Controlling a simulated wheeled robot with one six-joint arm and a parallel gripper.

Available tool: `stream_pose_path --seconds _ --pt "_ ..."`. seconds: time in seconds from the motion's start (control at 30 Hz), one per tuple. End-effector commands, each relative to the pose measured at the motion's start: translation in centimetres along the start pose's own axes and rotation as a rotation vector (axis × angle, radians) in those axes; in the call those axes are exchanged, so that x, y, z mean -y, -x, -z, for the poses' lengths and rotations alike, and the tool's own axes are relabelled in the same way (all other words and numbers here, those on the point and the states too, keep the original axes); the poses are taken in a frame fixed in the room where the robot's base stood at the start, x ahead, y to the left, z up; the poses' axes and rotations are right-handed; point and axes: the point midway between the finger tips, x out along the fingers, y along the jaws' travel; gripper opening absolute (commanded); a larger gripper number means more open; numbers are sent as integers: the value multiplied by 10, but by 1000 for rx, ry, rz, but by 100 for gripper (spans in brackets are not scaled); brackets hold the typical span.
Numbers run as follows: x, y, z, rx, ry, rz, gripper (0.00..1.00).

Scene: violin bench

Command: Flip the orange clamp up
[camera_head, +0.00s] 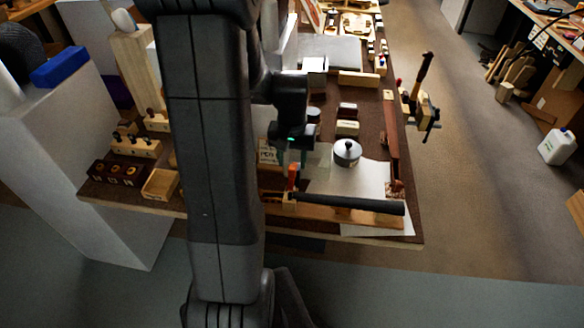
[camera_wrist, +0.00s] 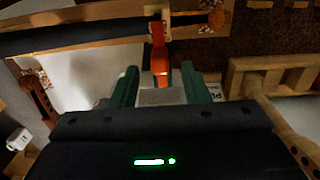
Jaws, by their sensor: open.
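The orange clamp (camera_head: 292,177) is a slim orange lever at the near end of the bench, on a small wooden block beside the long black fingerboard (camera_head: 345,203). It stands out from the block in the head view. In the wrist view the orange clamp (camera_wrist: 159,48) points from the block towards my gripper (camera_wrist: 160,86). Its near end lies between the two green fingers, with gaps on both sides. My gripper is open and empty. In the head view my gripper (camera_head: 291,155) is just above and behind the clamp; its fingertips are hard to make out.
A round lidded pot (camera_head: 347,152) stands on the white sheet (camera_head: 375,178), right of my gripper. A wooden frame (camera_wrist: 275,76) lies close to the right finger in the wrist view. An open wooden box (camera_head: 160,185) sits at the bench's left.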

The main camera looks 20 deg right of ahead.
Motion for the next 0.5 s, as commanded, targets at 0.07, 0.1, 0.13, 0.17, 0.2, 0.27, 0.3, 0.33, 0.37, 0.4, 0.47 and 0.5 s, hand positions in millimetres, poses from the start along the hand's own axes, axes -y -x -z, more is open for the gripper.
stream_pose_path --seconds 0.07,0.1,0.13,0.17,0.2,0.27,0.3,0.33,0.37,0.4,0.47,0.5 --pt "0 -15 -1 4 0 0 42" --pt "0 -20 0 3 0 0 42" --pt "0 -23 0 3 0 0 42" --pt "0 -26 0 2 0 0 42" --pt "0 -30 0 2 0 0 42" --pt "0 -34 0 1 0 0 42" --pt "0 -36 0 0 0 0 42" --pt "0 -37 0 0 0 0 42" --pt "0 -38 0 0 0 0 42" --pt "0 -39 0 0 0 0 42" --pt "0 -39 0 -1 0 0 42" --pt "0 -39 0 -1 0 0 42"
